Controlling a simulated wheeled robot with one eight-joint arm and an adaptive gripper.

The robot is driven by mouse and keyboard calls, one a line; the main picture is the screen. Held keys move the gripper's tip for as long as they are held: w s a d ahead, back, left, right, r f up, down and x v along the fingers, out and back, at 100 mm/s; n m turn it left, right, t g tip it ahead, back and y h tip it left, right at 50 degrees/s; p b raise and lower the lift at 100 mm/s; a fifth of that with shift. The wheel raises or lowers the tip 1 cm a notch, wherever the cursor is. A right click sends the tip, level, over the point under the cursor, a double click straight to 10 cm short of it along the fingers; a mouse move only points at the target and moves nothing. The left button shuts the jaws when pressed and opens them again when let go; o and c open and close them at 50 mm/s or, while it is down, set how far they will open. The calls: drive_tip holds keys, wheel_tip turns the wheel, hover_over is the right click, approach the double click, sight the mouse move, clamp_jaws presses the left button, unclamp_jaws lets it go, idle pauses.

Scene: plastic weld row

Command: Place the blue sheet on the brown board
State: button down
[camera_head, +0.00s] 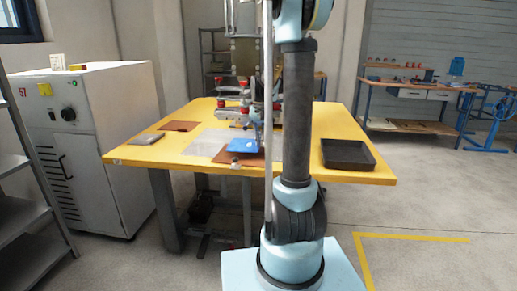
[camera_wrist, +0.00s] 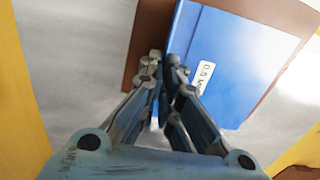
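The blue sheet (camera_head: 242,146) is over the brown board (camera_head: 228,158) near the front edge of the yellow table. In the wrist view the blue sheet (camera_wrist: 245,60) bears a small white label and covers much of the brown board (camera_wrist: 147,25). My gripper (camera_wrist: 164,62) has its fingers drawn together at the sheet's left edge and appears shut on that edge. In the head view my arm hides part of the gripper (camera_head: 257,123). I cannot tell whether the sheet touches the board or hangs just above it.
A light grey mat (camera_head: 207,142) lies on the yellow table (camera_head: 310,172) under the work area. A black tray (camera_head: 347,153) stands at the right. Another brown piece (camera_head: 179,126) and a grey flat item (camera_head: 146,138) lie at the left. A machine with red parts (camera_head: 232,108) stands behind.

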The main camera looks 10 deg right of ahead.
drive_tip(key=shift+w+a+f, duration=0.1)
drive_tip(key=shift+a, duration=0.25)
drive_tip(key=shift+d+f, duration=0.1)
drive_tip(key=shift+f, duration=1.55)
drive_tip(key=c, duration=1.8)
unclamp_jaws()
